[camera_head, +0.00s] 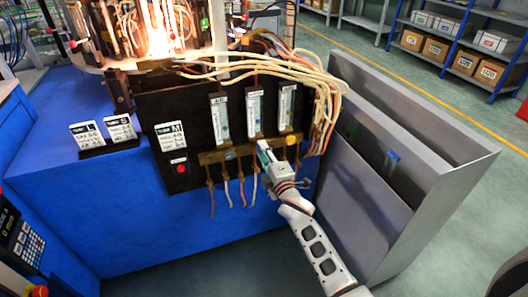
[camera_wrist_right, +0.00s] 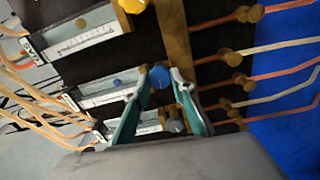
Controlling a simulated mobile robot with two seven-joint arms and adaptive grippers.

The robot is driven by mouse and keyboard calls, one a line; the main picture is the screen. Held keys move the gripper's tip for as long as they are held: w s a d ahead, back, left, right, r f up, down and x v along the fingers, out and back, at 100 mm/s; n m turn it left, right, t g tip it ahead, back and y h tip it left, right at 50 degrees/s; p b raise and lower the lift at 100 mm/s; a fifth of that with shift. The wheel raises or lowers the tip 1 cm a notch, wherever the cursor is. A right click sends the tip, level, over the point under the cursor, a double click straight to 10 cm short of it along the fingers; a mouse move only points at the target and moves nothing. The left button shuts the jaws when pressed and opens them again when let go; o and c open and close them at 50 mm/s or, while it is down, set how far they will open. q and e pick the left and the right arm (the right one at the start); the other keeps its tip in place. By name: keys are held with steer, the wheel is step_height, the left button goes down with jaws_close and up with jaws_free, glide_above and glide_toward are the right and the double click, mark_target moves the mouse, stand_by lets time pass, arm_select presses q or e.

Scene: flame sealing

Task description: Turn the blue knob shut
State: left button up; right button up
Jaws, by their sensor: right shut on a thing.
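The blue knob (camera_wrist_right: 159,76) shows in the right wrist view, on the dark panel at the end of the middle flow tube (camera_wrist_right: 104,92). My right gripper (camera_wrist_right: 161,82) has a fingertip on either side of the knob and is shut on it. In the head view my right gripper (camera_head: 263,148) reaches the brass strip below the middle tube (camera_head: 255,112) and hides the knob. The knob's exact turn angle cannot be told. My left gripper is not in view.
A yellow knob (camera_wrist_right: 133,5) and a grey knob (camera_wrist_right: 175,125) sit on either side of the blue one. Several hoses hang below the brass strip (camera_head: 212,157). A flame burns above the panel. A grey metal bin (camera_head: 440,190) stands to the right.

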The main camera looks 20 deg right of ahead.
steer(key=shift+m, duration=0.5)
steer(key=o, duration=1.1)
steer(key=s, duration=1.2)
steer(key=shift+d, duration=0.15)
